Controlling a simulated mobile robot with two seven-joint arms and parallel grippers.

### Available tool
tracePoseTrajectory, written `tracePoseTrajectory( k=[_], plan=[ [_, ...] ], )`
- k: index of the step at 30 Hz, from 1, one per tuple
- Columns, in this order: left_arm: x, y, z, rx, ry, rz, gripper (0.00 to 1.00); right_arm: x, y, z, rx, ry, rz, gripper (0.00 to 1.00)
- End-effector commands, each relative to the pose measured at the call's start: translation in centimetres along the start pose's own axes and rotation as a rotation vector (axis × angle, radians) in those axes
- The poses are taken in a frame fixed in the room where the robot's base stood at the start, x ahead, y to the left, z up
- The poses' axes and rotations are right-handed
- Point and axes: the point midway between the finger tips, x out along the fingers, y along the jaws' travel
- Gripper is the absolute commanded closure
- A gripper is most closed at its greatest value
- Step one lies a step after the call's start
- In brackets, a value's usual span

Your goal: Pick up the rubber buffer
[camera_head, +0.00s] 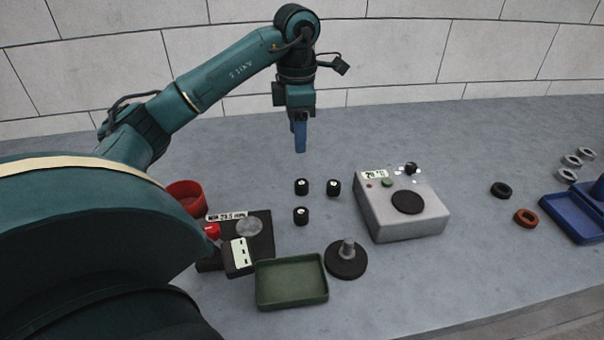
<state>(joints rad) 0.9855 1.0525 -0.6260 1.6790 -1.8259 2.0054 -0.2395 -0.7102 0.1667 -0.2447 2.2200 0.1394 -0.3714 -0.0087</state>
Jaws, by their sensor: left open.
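Three small black cylinders with pale centres, which look like the rubber buffers, stand upright on the grey table: one at back left (301,186), one at back right (333,187) and one in front (301,215). My left gripper (300,143) points down above and behind them, its blue fingers apart from all three. It is open with nothing between the fingers; seen nearly edge-on, the gap hardly shows. My right gripper is out of view.
A grey device (400,222) with a black round plate stands right of the cylinders.

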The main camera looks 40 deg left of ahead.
Motion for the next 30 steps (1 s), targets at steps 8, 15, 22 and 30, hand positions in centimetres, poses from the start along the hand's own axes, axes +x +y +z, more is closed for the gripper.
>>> tracePoseTrajectory(
  k=[8, 15, 22, 30],
  plan=[
    [4.1, -0.1, -0.1, 0.0, 0.006, -0.002, 0.47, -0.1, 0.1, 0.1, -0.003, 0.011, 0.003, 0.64],
    [7.5, 0.0, 0.0, 0.0, 0.002, -0.001, 0.47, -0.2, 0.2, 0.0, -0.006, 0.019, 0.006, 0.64],
    [9.3, -0.1, 0.3, 0.0, 0.002, -0.002, 0.47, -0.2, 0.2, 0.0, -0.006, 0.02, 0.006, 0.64],
    [12.9, -0.1, 0.7, -0.001, 0.002, -0.001, 0.47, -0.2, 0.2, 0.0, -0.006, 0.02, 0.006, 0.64]
  ],
)
